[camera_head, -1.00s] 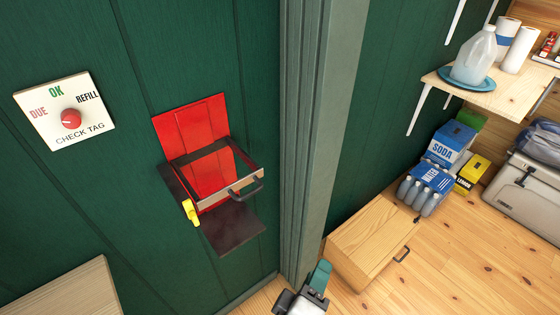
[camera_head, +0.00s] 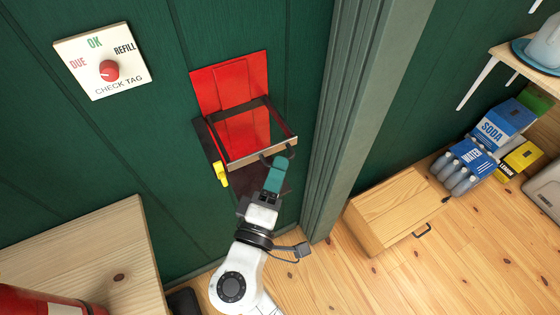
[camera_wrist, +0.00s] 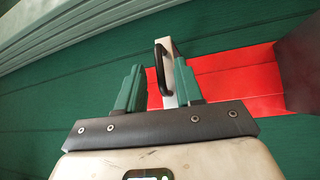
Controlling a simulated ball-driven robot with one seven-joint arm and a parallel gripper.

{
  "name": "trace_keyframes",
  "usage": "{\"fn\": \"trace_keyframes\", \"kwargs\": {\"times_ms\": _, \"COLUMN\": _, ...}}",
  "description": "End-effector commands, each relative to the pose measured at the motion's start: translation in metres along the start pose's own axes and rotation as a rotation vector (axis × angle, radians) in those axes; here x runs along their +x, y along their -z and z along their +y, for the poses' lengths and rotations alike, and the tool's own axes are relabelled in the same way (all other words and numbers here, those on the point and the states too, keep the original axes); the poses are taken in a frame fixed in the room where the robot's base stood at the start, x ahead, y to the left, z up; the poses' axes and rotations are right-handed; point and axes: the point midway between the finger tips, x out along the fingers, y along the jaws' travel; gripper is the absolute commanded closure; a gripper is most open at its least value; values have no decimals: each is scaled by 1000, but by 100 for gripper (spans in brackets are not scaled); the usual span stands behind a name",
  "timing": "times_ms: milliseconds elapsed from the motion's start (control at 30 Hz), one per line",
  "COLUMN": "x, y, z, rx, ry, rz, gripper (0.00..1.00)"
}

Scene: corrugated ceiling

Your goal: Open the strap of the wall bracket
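The wall bracket (camera_head: 228,86) has a red back plate on the green wall, with dark sides and a dark bottom ledge. Its strap (camera_head: 248,159) is a squared metal band across the front, with a dark handle (camera_head: 290,152) at its right front. A yellow piece (camera_head: 221,174) sits at the bracket's left side. My gripper (camera_head: 277,164) is at the handle in the head view and partly covers it. In the wrist view my gripper (camera_wrist: 158,82) is open, its green fingers apart. The handle (camera_wrist: 161,68) shows between and just beyond the fingertips; I cannot tell whether they touch it.
A white dial plate (camera_head: 88,49) with a red knob is on the wall at upper left. A wooden top (camera_head: 90,245) and a red cylinder (camera_head: 35,302) are at lower left. A door-frame-like post (camera_head: 345,120) stands right of the bracket. A wooden drawer box (camera_head: 385,212) is beyond it.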

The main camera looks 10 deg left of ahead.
Motion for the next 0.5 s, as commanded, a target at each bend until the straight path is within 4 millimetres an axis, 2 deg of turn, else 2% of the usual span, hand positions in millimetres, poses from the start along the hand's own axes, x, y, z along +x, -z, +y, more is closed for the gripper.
{"fn": "trace_keyframes", "kwargs": {"times_ms": 200, "x": 16, "y": 0, "z": 0, "rx": 0, "ry": 0, "rz": -1, "gripper": 64}}
{"fn": "trace_keyframes", "kwargs": {"times_ms": 500, "x": 17, "y": 0, "z": 0, "rx": 0, "ry": 0, "rz": -1, "gripper": 65}}
